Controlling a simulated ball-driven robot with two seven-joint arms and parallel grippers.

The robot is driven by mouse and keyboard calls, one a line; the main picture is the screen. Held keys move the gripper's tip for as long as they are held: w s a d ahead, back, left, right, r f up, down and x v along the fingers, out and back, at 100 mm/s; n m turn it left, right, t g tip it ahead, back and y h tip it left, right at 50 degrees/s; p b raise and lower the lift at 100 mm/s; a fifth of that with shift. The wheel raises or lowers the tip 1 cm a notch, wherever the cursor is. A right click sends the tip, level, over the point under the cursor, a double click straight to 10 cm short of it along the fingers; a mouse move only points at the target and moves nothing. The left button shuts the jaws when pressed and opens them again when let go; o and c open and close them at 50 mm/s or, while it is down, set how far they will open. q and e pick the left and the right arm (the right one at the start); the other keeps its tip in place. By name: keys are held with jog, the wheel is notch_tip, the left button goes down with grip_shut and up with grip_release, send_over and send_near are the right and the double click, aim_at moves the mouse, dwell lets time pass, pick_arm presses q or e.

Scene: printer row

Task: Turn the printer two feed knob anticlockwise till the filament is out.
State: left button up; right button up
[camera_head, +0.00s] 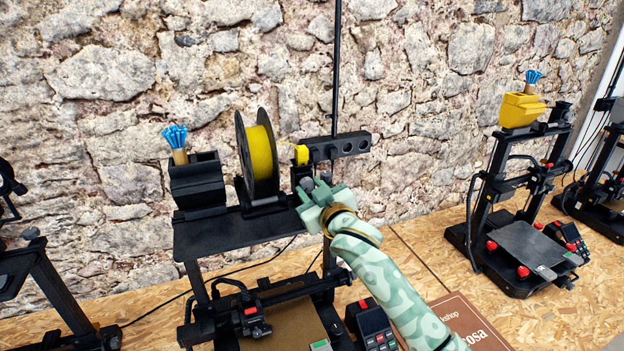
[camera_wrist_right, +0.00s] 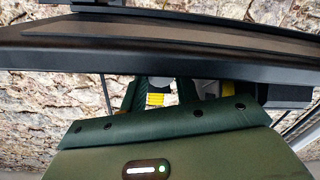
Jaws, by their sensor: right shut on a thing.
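The printer in front of me (camera_head: 250,230) has a black frame with a spool of yellow filament (camera_head: 262,152) on its top. A thin yellow strand runs from the spool towards a yellow piece (camera_head: 302,154) beside a black bar with round holes (camera_head: 345,146). My right gripper (camera_head: 318,195), pale green, is at the printer's top right, just below that bar. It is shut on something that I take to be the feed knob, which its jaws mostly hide. In the right wrist view, yellow and grey parts show between the dark green fingers (camera_wrist_right: 158,95). My left gripper is out of view.
A black box with blue-tipped sticks (camera_head: 196,180) stands left of the spool. A brown book (camera_head: 470,325) lies on the bench. A stone wall is close behind.

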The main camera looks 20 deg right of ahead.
jog(key=o, duration=1)
jog(key=shift+c, duration=0.2)
jog(key=shift+s, duration=0.1)
jog(key=s+d, duration=0.1)
jog(key=s, duration=1.5)
jog(key=shift+d+r, duration=0.15)
jog(key=shift+d, duration=0.05)
